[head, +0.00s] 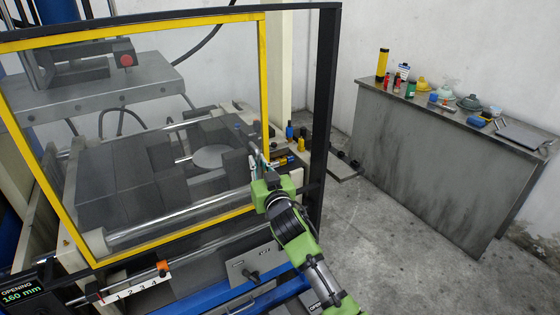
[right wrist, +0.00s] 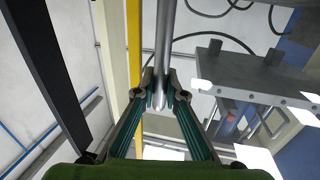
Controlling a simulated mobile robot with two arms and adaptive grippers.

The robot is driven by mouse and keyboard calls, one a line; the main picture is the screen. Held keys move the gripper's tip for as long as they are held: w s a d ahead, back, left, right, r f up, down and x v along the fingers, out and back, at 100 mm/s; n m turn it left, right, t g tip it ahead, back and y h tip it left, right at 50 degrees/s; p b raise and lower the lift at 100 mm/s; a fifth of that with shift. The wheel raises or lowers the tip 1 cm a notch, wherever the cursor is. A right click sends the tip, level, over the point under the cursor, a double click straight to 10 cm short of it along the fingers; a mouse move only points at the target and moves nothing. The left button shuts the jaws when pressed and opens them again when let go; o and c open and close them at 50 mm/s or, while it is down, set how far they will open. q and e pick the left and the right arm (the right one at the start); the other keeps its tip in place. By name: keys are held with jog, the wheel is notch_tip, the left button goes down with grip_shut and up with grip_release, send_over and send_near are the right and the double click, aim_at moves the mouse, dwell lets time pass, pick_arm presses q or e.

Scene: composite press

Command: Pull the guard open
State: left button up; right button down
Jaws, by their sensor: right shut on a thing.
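The guard (head: 264,85) is a clear panel in a yellow frame across the front of the press. A gap lies between its right edge and the black right post (head: 325,95). In the right wrist view its yellow edge (right wrist: 133,42) runs beside an upright grey metal bar, the handle (right wrist: 165,40). My right gripper (head: 258,163) is at the guard's right edge; in the right wrist view its fingers (right wrist: 160,92) are shut around the handle near its end. The head view hardly shows the handle behind the fingers. My left gripper is out of view.
Behind the guard lie the grey press bed (head: 110,180) and a round disc (head: 213,157). A display (head: 22,298) reads "OPENING 160 mm" at lower left. A grey bench (head: 430,150) with bottles and small items stands right, with open floor (head: 375,235) before it.

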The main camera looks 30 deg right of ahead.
jog(key=a, duration=0.4)
jog(key=shift+s+a+b, duration=0.2)
jog(key=shift+a+b, duration=0.1)
jog(key=shift+a, duration=0.3)
jog(key=c, duration=2.1)
grip_release()
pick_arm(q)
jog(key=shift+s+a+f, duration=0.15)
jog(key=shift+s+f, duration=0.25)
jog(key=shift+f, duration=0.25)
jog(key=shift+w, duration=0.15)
pick_arm(e)
jog(key=s, duration=0.4)
jog(key=s+a, duration=0.1)
jog(key=s, duration=0.7)
jog(key=shift+a, duration=0.25)
